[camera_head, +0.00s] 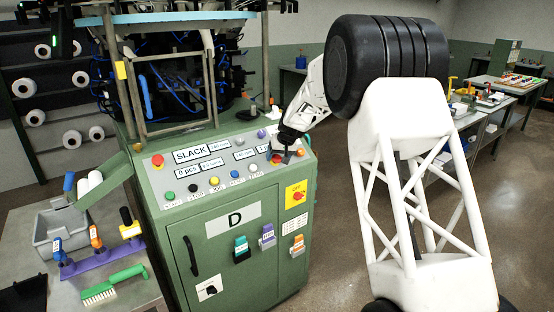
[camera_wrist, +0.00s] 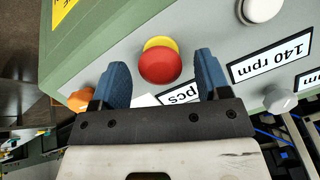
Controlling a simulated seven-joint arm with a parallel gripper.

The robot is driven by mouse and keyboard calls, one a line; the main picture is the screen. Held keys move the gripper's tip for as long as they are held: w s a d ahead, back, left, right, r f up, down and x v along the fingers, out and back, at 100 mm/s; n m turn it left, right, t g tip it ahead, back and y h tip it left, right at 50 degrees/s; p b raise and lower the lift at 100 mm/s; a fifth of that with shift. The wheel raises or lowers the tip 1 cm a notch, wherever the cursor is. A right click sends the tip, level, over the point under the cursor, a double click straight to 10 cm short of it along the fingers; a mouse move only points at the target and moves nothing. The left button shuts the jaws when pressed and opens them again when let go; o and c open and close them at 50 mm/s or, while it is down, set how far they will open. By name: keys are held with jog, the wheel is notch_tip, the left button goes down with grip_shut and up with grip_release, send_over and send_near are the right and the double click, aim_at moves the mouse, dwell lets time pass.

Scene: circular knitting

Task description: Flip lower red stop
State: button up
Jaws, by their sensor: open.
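In the head view my gripper (camera_head: 288,146) hangs over that right end. A second red button (camera_head: 157,160) sits at the panel's left end, and a red switch on a yellow plate (camera_head: 297,194) is on the front.
An orange knob (camera_wrist: 80,100), a white knob (camera_wrist: 262,8) and a grey knob (camera_wrist: 280,101) stand near my fingers, beside a 140 rpm label (camera_wrist: 272,58). A side table (camera_head: 85,285) with a grey bin and green brush stands left of the machine.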

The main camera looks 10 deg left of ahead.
jog(key=shift+w+a+f, duration=0.15)
jog(key=shift+a+f, duration=0.1)
jog(key=shift+f, duration=0.35)
jog(key=c, duration=1.3)
jog(key=shift+s+d+r, duration=0.25)
jog(key=shift+r, duration=0.25)
jog(key=o, duration=1.3)
jog(key=shift+r, duration=0.15)
jog(key=v, duration=0.7)
jog(key=shift+d+r, duration=0.15)
jog(key=shift+r, duration=0.15)
jog(key=shift+s, duration=0.1)
